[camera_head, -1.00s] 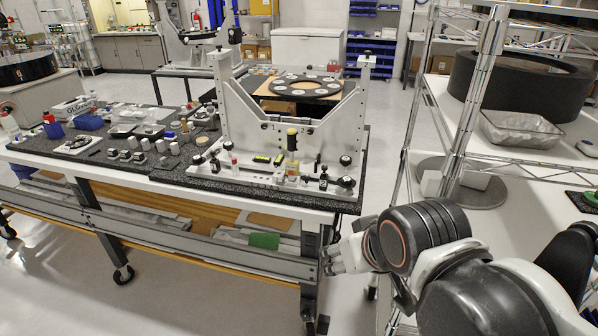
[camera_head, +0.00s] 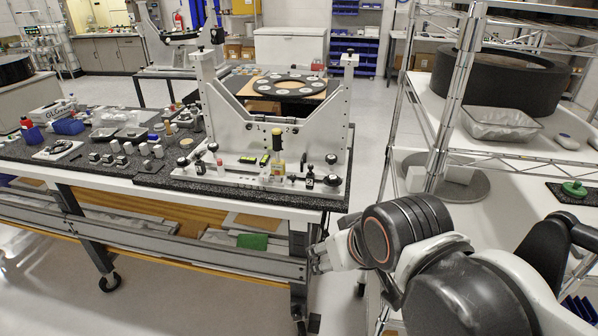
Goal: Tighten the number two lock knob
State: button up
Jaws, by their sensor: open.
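The grey mirror fixture (camera_head: 222,120) stands upright on a dark granite-topped table, with a V-shaped cradle and a base plate. Black round knobs show on its base: one at the left (camera_head: 182,161), one at the right (camera_head: 331,158) and one at the front right corner (camera_head: 332,180). I cannot read any numbers, so I cannot tell which is number two. My gripper (camera_head: 316,260) is low, in front of the table's right end, apart from the fixture and knobs. It is open, small in view and appears empty.
The table's front edge (camera_head: 235,207) lies between my gripper and the fixture. Small parts and a blue bin (camera_head: 68,126) cover the table's left. A wire shelf post (camera_head: 452,95) stands close on the right. Clear floor shows behind, between table and shelf.

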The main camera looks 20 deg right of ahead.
aim_at(333, 181)
jog(key=i+j+z, duration=0.3)
jog(key=i, duration=0.2)
jog(key=i+j+z, duration=0.35)
jog(key=i+j, duration=0.05)
jog(key=i, duration=0.1)
